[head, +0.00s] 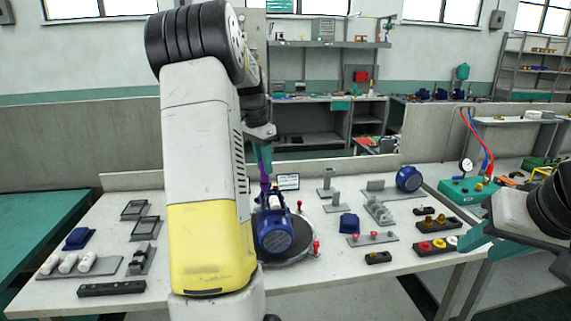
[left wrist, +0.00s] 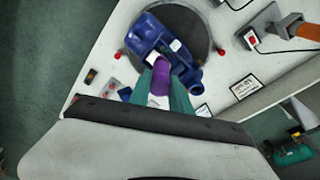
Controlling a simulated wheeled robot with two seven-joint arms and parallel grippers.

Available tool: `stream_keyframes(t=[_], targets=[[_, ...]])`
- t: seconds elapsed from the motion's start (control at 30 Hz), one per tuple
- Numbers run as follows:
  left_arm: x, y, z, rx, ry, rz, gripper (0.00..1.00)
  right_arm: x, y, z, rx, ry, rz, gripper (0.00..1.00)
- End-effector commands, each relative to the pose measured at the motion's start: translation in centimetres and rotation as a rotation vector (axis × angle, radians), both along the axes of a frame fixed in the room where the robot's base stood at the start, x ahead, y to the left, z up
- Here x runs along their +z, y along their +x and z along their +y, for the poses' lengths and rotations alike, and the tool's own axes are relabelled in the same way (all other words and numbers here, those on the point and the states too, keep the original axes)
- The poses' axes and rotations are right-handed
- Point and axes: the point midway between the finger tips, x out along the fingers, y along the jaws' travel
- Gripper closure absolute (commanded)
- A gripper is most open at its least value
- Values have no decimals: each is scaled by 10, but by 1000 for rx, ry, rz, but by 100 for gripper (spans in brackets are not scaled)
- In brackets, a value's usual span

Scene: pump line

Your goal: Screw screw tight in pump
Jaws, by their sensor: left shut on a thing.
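The blue pump (head: 275,237) sits on a round dark plate (head: 300,250) on the workbench; in the left wrist view the pump (left wrist: 146,36) lies just beyond my fingertips. My left gripper (head: 262,160) is above the pump, pointing down, shut on a purple cylindrical piece (head: 264,180). In the left wrist view the purple piece (left wrist: 161,82) sits between the teal fingers, over the pump. Its lower end and the screw cannot be made out. My right gripper (head: 478,237) is at the right bench edge, away from the pump; its jaw opening is unclear.
Red-handled clamps (head: 316,247) stand beside the plate. Grey fixtures (head: 378,210), a blue block (head: 349,223) and dark trays (head: 436,245) fill the right of the bench. White cylinders (head: 68,263) and frames (head: 145,227) lie left. My left arm hides the bench's middle-left.

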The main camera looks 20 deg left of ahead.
Motion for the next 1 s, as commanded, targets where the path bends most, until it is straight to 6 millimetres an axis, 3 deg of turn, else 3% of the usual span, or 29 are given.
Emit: stream_keyframes(t=[0.53,0.8,1.0], targets=[[8,0,0,17,1,-1,100,0,0,0,0,0,0,64],[9,0,-1,321,0,-1,100,0,0,0,0,0,0,64],[8,0,0,432,0,0,100,0,0,0,0,0,0,64]])
